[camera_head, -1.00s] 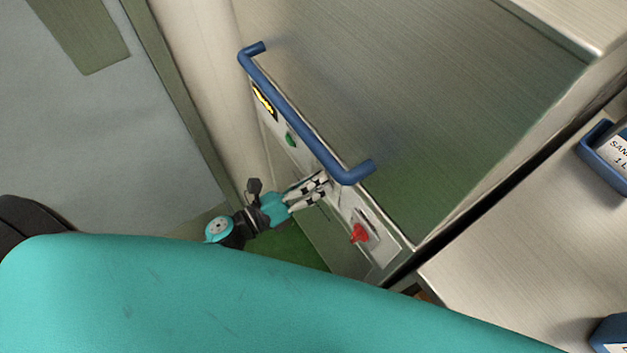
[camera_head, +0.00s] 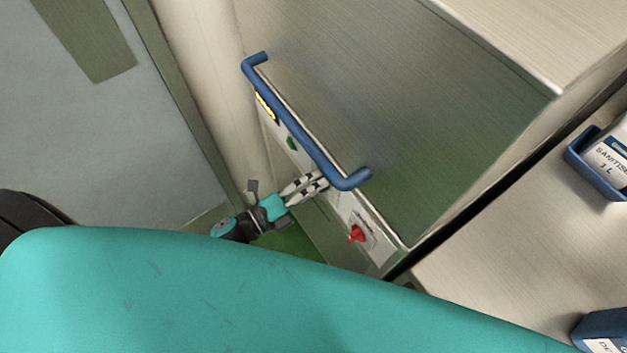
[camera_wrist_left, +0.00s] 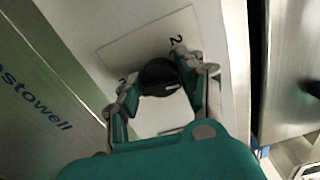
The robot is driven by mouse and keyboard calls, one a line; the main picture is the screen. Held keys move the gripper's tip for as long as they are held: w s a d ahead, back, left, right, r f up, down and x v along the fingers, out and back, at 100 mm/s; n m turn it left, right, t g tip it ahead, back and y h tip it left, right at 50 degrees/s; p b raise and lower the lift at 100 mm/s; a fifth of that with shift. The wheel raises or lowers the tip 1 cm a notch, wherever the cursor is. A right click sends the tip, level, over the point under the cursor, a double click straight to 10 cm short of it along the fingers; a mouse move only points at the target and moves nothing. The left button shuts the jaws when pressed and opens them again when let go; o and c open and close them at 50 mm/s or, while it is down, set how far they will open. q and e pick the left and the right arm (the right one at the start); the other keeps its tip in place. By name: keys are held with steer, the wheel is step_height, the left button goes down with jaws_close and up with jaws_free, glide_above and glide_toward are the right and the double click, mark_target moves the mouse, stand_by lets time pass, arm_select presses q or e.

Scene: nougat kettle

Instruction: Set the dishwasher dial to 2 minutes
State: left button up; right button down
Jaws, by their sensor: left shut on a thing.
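The dishwasher (camera_head: 385,110) has a front control panel, which shows below its blue handle in the head view. My left gripper (camera_head: 318,182) reaches the panel from the left, between the green button (camera_head: 292,143) and the red switch (camera_head: 356,234). In the left wrist view the black dial (camera_wrist_left: 158,74) sits between the two fingers of my left gripper (camera_wrist_left: 161,88), which is shut on it. A light pointer mark shows on the dial's lower right. The pale dial plate (camera_wrist_left: 128,52) has a "2" at upper right and a partly hidden marking at left. The fingers hide the dial in the head view.
The blue bar handle (camera_head: 305,130) runs just above my left fingers. A steel counter (camera_head: 500,260) with blue holders, one with a sanitiser bottle (camera_head: 612,160), stands at right. My teal arm covers the bottom of the head view.

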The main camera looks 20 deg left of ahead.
arm_select(q)
steer(key=n+p, duration=0.2)
steer(key=n, duration=0.3)
steer(key=shift+n, duration=0.3)
steer(key=shift+f+n+p, duration=0.15)
steer(key=shift+n+p, duration=0.5)
steer(key=shift+n, duration=1.55)
steer(key=o, duration=1.1)
steer(key=shift+o, duration=0.2)
steer(key=v, duration=1.2)
